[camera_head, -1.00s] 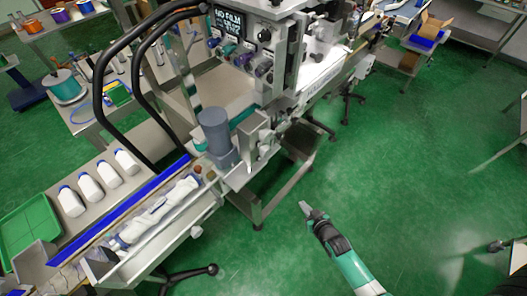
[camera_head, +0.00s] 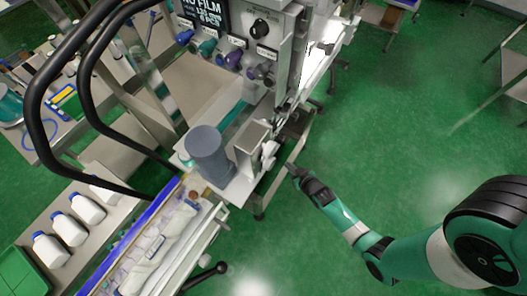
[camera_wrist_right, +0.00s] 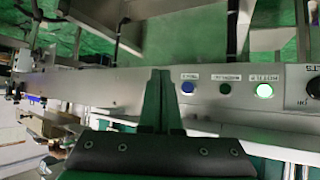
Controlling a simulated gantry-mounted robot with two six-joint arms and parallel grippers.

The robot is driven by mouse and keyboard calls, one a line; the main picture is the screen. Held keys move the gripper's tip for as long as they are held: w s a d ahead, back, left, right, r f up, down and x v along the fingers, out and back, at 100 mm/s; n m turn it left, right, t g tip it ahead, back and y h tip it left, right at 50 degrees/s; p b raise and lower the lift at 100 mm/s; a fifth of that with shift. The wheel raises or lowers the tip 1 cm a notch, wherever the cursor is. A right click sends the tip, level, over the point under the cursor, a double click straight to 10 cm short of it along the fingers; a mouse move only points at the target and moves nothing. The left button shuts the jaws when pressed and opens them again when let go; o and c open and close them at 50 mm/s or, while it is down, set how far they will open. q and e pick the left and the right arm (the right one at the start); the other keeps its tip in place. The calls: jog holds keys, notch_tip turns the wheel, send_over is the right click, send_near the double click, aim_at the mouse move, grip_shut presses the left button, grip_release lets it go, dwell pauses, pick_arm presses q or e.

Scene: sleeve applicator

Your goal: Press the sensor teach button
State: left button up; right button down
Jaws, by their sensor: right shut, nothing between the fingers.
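My right gripper (camera_head: 294,171) is shut and empty beside the machine's front side in the head view. In the right wrist view its closed fingers (camera_wrist_right: 160,78) point at a grey panel strip (camera_wrist_right: 110,86). A blue button (camera_wrist_right: 188,88) sits just right of the fingertips, with a small label above it. Further right are a dark green button (camera_wrist_right: 225,88) and a lit green button (camera_wrist_right: 264,90). The labels are too small and turned to read surely, so I cannot tell which is the teach button. I cannot tell whether the fingers touch the panel. My left gripper is not in view.
A black knob (camera_wrist_right: 313,88) is at the strip's right end. In the head view, a grey cylinder (camera_head: 208,152) stands on the sleeve machine, and white bottles (camera_head: 68,228) line the left conveyor. The green floor on the right is open.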

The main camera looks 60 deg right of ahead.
jog(key=w+b, duration=0.5)
jog(key=w, duration=0.3)
jog(key=shift+w+d, duration=0.2)
jog(key=shift+w, duration=0.1)
dwell(1.6)
jog(key=shift+w+d, duration=0.1)
jog(key=shift+w, duration=0.25)
jog(key=shift+w+b, duration=0.2)
jog(key=shift+b, duration=0.15)
dwell(0.4)
jog(key=shift+f, duration=0.2)
dwell(0.8)
jog(key=shift+r, duration=0.1)
